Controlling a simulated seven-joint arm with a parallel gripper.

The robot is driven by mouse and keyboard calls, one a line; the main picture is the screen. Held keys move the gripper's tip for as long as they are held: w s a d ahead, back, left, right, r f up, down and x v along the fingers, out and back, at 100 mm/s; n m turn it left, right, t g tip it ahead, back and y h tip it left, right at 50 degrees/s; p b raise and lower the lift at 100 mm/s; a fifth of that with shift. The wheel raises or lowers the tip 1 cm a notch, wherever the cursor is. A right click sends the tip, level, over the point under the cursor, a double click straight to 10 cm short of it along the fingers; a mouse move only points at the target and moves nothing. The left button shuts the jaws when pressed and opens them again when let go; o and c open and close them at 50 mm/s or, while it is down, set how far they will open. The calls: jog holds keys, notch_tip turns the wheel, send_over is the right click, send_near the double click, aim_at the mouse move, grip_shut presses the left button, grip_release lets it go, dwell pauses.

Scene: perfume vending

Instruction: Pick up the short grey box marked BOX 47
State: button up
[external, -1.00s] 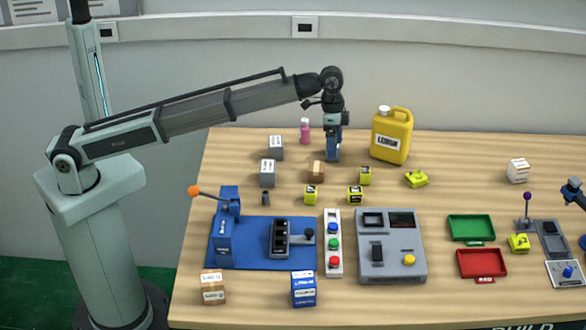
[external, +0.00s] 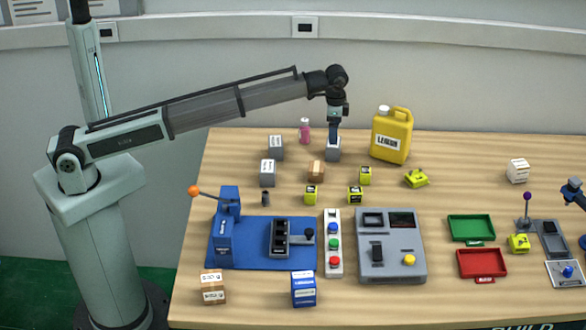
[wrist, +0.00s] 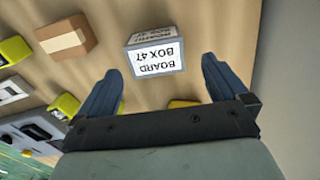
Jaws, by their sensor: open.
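The grey box marked BOX 47 (wrist: 155,52) shows a white label reading "BOARD BOX 47", upside down in the wrist view, just beyond and between my fingertips. In the external view a grey box (external: 333,152) stands at the back of the table directly under my gripper (external: 334,134). My gripper is open, and its two blue fingers (wrist: 161,67) are apart with nothing between them. The gripper partly covers the top of the box in the external view.
Two other grey boxes (external: 276,148) (external: 267,174) stand to the left. A brown box (external: 316,171) is in front, a pink bottle (external: 305,131) behind left, and a large yellow jug (external: 391,136) close on the right. Small yellow blocks (external: 365,175) lie in front.

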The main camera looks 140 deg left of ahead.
aim_at(333, 147)
jog(key=shift+w+d+f, duration=0.1)
jog(key=shift+d+f, duration=0.05)
jog(key=shift+f, duration=1.8)
jog(key=shift+w+d+f, duration=0.1)
jog(key=shift+f, duration=1.85)
jog(key=c, duration=1)
jog(key=shift+o, duration=0.2)
